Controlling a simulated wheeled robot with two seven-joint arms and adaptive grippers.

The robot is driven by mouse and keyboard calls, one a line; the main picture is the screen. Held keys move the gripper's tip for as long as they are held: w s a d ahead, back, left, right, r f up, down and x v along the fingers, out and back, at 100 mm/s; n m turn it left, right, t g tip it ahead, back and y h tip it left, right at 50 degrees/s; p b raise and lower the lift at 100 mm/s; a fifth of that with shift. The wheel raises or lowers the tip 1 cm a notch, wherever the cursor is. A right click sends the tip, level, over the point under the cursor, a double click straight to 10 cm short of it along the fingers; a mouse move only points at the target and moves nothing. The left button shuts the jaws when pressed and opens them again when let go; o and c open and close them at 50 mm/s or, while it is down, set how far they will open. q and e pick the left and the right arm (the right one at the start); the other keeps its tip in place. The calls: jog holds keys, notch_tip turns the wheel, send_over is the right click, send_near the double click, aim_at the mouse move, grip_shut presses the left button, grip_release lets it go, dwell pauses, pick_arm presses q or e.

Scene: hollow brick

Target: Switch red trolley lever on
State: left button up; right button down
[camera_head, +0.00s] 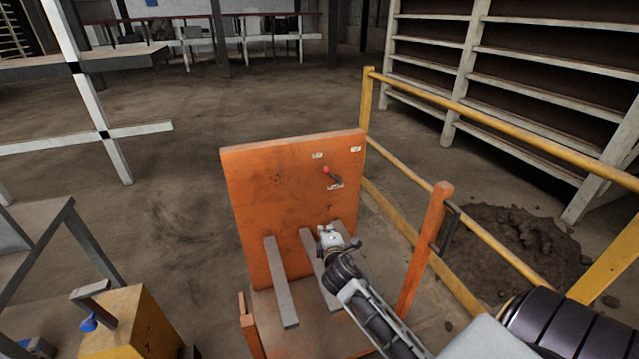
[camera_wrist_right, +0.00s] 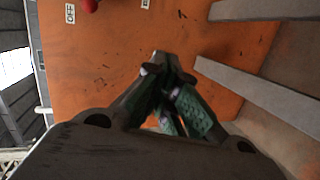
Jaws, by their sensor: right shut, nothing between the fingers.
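The orange trolley panel (camera_head: 275,205) stands upright in the middle of the head view. A small lever with a red knob (camera_head: 327,169) sits on its upper right part, with white labels around it. My right gripper (camera_head: 330,232) is in front of the panel, below the lever and apart from it. In the right wrist view the gripper (camera_wrist_right: 168,65) is shut and empty before the orange surface (camera_wrist_right: 110,50). The red knob (camera_wrist_right: 90,5) is cut off at the top edge there, beside a label reading OFF (camera_wrist_right: 70,13). My left gripper is not in view.
Grey bars (camera_head: 280,280) stick out from the trolley's lower part near my right arm. A yellow railing (camera_head: 480,115) and a dirt pile (camera_head: 520,240) are on the right. A yellow box (camera_head: 130,325) stands at lower left. The floor behind the panel is clear.

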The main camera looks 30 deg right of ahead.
aim_at(331, 174)
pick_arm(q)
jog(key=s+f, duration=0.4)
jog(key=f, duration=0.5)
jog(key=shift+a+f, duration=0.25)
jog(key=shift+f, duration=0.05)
pick_arm(e)
jog(key=w+d+r+n+t+y, duration=0.1)
jog(key=w+r+n+t, duration=0.2)
jog(key=w+r+n, duration=0.2)
jog(key=shift+w+d+r+n+t, duration=0.2)
jog(key=shift+w+d+n+t, duration=0.2)
jog(key=shift+w+n, duration=0.85)
jog(key=shift+s+n, duration=0.15)
jog(key=shift+n, duration=0.1)
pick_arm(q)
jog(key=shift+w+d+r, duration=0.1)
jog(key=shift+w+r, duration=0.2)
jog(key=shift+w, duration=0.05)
pick_arm(e)
jog(key=w+d+r, duration=0.2)
jog(key=w+d, duration=0.4)
jog(key=w, duration=0.3)
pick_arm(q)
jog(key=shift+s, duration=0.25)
pick_arm(e)
jog(key=shift+w+d+r, duration=0.1)
jog(key=shift+d, duration=0.05)
